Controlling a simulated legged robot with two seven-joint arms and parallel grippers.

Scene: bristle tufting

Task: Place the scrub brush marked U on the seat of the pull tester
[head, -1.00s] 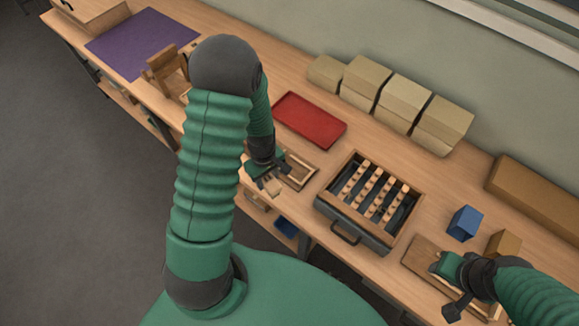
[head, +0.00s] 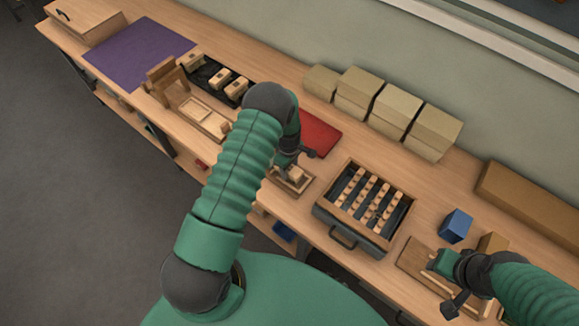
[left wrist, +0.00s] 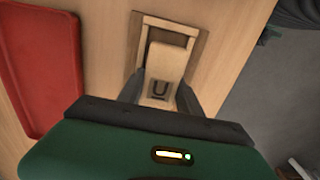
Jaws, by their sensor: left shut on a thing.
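The scrub brush marked U (left wrist: 166,64) is a pale wooden block with a dark U near its end. My left gripper (left wrist: 160,92) is shut on it, one finger on each side. In the head view the brush (head: 297,174) is at a low pale wooden frame (left wrist: 148,36) on a brown base, which looks like a seat. It lies over the frame's opening; I cannot tell whether it touches. I cannot tell for certain which fixture is the pull tester. My right gripper (head: 434,264) is above a brown board at the right, its jaw gap unclear.
A red tray (head: 320,137) lies just behind the frame. A drawer-like box (head: 346,213) with rows of pale pieces stands to its right. A wooden fixture with an upright (head: 163,72) and a dark mat (head: 204,74) with several blocks lie left. Tan boxes (head: 360,88) line the wall.

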